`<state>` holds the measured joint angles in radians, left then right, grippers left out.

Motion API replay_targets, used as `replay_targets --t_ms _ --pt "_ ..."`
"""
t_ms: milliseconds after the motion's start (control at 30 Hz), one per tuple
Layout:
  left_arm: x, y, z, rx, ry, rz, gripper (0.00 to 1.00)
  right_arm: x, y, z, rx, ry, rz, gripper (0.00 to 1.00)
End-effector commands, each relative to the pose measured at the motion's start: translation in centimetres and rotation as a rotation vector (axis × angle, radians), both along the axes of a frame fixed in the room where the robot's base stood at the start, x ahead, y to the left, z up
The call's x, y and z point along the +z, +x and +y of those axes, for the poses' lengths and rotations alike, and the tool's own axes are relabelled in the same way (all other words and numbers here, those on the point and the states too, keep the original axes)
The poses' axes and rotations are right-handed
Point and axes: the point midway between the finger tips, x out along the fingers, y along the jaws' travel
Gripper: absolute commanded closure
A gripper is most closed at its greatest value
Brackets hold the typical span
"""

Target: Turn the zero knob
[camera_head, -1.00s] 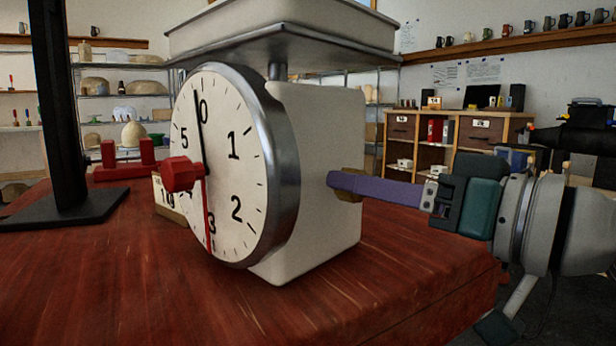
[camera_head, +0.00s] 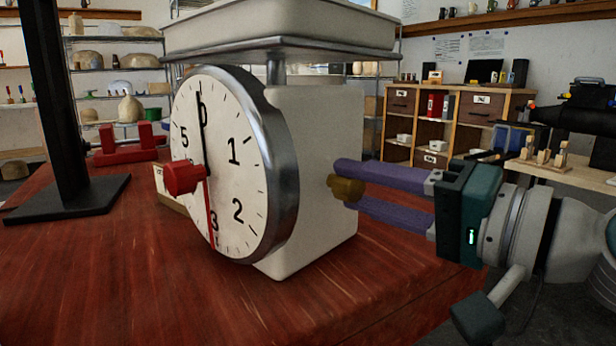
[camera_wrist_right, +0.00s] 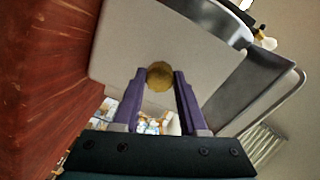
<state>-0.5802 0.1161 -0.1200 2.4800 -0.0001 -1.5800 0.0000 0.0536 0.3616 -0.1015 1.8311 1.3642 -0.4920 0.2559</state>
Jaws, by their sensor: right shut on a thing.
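The white kitchen scale (camera_head: 318,150) stands upright on the red wooden table. Its round dial (camera_head: 232,165) faces left, with a black hand close to the 0 and a red hand pointing down near the 3. The brass zero knob (camera_head: 347,189) sticks out of the scale's right side. My right gripper (camera_head: 340,187) is shut on the knob, with one purple finger above it and one below in the head view. In the right wrist view the knob (camera_wrist_right: 160,76) sits between the two fingertips. My left gripper is not in view.
A red knob-like part (camera_head: 183,177) projects in front of the dial. A black post on a flat base (camera_head: 65,198) and a red fixture (camera_head: 127,148) stand at left. The table front (camera_head: 150,290) is clear. Shelves and a wooden cabinet (camera_head: 460,110) are behind.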

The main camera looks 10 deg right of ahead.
Motion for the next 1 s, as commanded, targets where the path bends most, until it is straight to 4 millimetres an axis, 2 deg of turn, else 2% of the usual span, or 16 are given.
replay_targets --t_ms 300,800,833,1000 --pt "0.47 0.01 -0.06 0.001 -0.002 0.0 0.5 0.05 0.02 -0.03 -0.001 0.091 0.062 1.0" --pt "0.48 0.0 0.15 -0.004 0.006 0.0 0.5 0.01 0.02 -0.03 0.0 0.105 0.072 1.0" --pt "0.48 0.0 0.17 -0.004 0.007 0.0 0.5 0.01 0.02 -0.03 0.0 0.105 0.072 0.57" --pt "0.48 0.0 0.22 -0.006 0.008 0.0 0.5 0.0 0.03 -0.02 0.0 0.105 0.072 0.38"
